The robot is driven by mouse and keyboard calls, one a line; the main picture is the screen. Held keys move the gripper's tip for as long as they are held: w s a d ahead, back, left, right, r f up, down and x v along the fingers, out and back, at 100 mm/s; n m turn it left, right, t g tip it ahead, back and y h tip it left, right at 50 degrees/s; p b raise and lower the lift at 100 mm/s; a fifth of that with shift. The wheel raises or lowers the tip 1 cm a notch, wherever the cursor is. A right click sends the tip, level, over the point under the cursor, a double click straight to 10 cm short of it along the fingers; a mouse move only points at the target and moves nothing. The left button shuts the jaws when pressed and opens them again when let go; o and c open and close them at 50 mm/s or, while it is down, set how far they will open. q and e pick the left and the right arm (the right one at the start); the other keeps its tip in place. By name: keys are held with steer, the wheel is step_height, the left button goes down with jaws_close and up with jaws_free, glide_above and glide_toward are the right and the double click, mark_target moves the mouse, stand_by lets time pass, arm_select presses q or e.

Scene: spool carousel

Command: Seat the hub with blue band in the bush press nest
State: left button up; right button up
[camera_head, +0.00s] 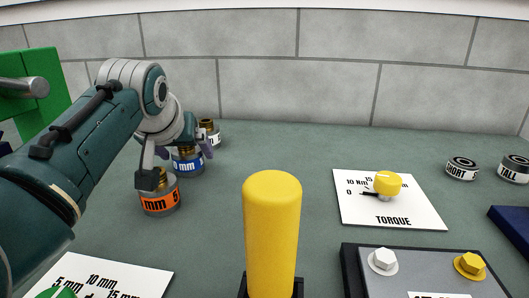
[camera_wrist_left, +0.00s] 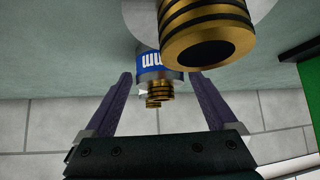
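The hub with blue band (camera_head: 188,163) stands on the green table in the head view, brass neck up, between an orange-band hub (camera_head: 160,198) and a white-band hub (camera_head: 213,134). My left gripper (camera_head: 186,150) is at the blue-band hub, a finger to each side. In the left wrist view the two purple fingers are apart (camera_wrist_left: 160,80), with the blue band (camera_wrist_left: 155,63) seen between them. I cannot tell whether they touch it. A nearer brass-necked hub (camera_wrist_left: 212,38) fills the top of that view. I cannot make out the bush press nest. My right gripper is out of view.
A yellow upright cylinder (camera_head: 272,225) stands in front centre. A TORQUE card with a yellow knob (camera_head: 387,183) lies right of it. SHORT (camera_head: 462,168) and TALL (camera_head: 514,169) pieces stand far right. A green block (camera_head: 30,92) with a metal rod is at left. The back centre is clear.

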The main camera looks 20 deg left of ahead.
arm_select(q)
jaws_close()
stand_by(0.5)
steer(key=shift+r, duration=0.1)
